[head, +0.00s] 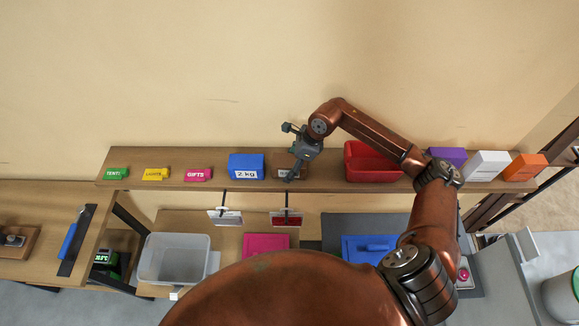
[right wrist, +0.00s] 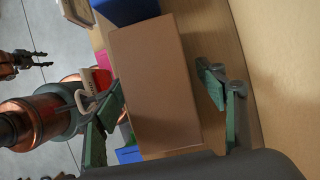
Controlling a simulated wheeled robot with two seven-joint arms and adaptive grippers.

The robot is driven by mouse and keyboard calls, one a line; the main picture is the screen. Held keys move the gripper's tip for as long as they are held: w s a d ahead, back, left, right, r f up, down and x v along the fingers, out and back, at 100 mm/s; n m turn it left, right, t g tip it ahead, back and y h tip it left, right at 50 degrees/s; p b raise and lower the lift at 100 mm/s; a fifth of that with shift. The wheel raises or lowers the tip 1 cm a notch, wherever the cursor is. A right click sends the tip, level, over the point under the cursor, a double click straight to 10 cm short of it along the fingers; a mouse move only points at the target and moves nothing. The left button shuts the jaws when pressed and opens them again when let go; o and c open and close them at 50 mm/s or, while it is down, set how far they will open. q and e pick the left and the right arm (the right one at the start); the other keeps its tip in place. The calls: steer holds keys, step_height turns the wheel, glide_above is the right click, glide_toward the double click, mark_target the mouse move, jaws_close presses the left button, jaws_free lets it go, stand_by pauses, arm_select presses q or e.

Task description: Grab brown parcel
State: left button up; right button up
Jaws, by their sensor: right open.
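The brown parcel (head: 303,173) stands on the wooden shelf between a blue 2 kg box and a red bin, partly hidden by my right gripper (head: 289,153). In the right wrist view the parcel (right wrist: 158,85) is a plain brown box filling the middle. My right gripper's green fingers are open there, one on either side of it; a gap shows on the right side, and contact on the left side cannot be told. What looks like my left gripper (right wrist: 42,60) is small at the left of the right wrist view, away from the parcel.
The blue box (head: 246,165) is left of the parcel and the red bin (head: 372,176) right of it. Purple (head: 447,155), white (head: 487,165) and orange (head: 525,166) boxes stand farther right. The wall (head: 220,80) is close behind the shelf (head: 330,182). A clear bin (head: 174,258) is below.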

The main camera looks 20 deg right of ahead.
steer(key=shift+c, duration=0.2)
stand_by(0.3)
steer(key=c, duration=1.6)
jaws_close()
steer(key=shift+r, duration=0.1)
